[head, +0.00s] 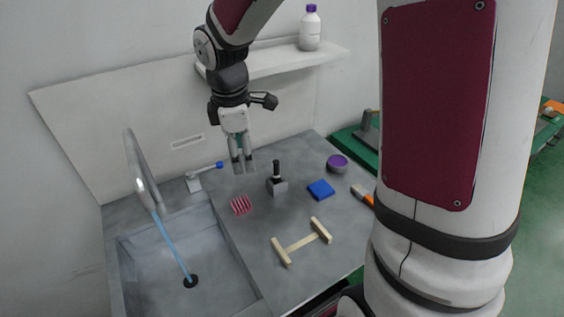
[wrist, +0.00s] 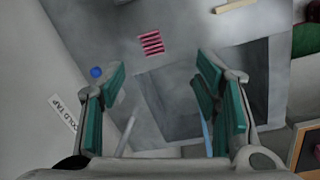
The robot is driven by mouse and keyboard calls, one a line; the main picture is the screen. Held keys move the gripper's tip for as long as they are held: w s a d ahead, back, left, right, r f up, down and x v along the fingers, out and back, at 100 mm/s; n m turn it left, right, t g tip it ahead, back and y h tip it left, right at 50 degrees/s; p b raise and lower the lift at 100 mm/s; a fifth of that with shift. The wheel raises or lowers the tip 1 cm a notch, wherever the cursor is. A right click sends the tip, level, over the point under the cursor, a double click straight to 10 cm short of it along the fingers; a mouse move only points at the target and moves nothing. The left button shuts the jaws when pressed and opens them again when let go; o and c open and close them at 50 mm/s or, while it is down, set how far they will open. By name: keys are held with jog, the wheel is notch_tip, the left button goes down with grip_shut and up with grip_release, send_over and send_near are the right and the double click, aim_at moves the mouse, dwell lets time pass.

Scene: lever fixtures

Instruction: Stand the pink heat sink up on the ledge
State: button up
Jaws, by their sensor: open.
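The pink heat sink (head: 241,205) is a small finned block lying on the grey counter, close to the basin's edge. In the wrist view the heat sink (wrist: 151,43) shows as pink stripes beyond and between the fingertips. My gripper (head: 242,166) is open and empty, pointing down above the counter, behind the heat sink in the head view and apart from it. Its two teal-padded fingers (wrist: 160,76) are spread in the wrist view. A white ledge (head: 275,65) runs along the back wall, with a white bottle with a purple cap (head: 310,28) on it.
A blue-knobbed tap lever (head: 205,176) and a black-handled lever fixture (head: 277,181) stand near my gripper. A sunken basin (head: 225,262) is at left. A blue block (head: 321,189), a purple-topped round container (head: 338,163) and a cream H-shaped piece (head: 301,242) occupy the counter.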

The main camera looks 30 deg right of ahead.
jog(key=s+r+m+t, duration=0.2)
jog(key=s+r+m, duration=0.4)
jog(key=s, duration=0.4)
jog(key=s+r+m+t, duration=0.2)
jog(key=s+r+m, duration=0.4)
jog(key=s, duration=0.4)
jog(key=shift+s+a+r+m+y, duration=0.3)
jog(key=shift+m+y, duration=0.1)
jog(key=shift+m, duration=0.4)
jog(key=shift+o, duration=0.5)
jog(key=shift+s, duration=0.2)
jog(key=m+g+y+b, duration=0.5)
jog(key=m, duration=1.4)
send_over(241, 203)
jog(key=d, duration=0.6)
notch_tip(241, 203, down, 21)
jog(key=x, duration=1.3)
jog(key=shift+w+a+f+p, duration=0.1)
jog(key=shift+f+p, duration=0.05)
jog(key=shift+p, duration=0.15)
jog(key=shift+c, duration=0.2)
